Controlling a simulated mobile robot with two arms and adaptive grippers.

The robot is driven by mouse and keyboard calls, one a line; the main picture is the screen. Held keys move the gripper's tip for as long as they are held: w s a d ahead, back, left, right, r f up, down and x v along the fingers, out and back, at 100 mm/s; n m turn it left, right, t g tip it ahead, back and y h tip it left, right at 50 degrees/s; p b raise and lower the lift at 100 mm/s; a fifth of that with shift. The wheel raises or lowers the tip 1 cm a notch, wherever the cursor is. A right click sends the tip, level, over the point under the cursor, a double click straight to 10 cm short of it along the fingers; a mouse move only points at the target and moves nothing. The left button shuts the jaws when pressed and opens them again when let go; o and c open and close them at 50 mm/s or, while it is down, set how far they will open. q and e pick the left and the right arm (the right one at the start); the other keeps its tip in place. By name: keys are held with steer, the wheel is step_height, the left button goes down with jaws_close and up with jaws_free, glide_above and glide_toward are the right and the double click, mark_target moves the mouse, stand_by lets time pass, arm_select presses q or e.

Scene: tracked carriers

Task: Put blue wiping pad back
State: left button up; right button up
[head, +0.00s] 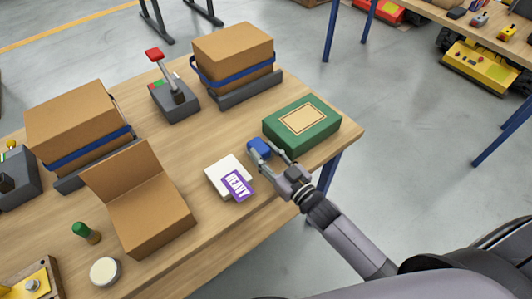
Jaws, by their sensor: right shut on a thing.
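The blue wiping pad (259,147) is a small blue block at the fingertips of my right gripper (268,158). The right gripper is shut on it, over the table's front right part. The pad is close to the left end of the green box and behind the white block. I cannot tell whether the pad touches the table or the box. The fingers hide part of the pad. My left gripper is not in view.
A green box (317,133) with a tan label lies right of the pad. A white block (219,174) with a purple "HEAVY" tag (237,186) lies left of the gripper. An open cardboard box (154,222), strapped cartons (233,56) and a red-topped lever (177,98) stand on the wooden table (205,137).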

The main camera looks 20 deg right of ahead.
steer(key=o, duration=1.2)
steer(key=shift+r, duration=0.2)
steer(key=v, duration=1.2)
steer(key=shift+b, duration=0.35)
steer(key=shift+f, duration=0.1)
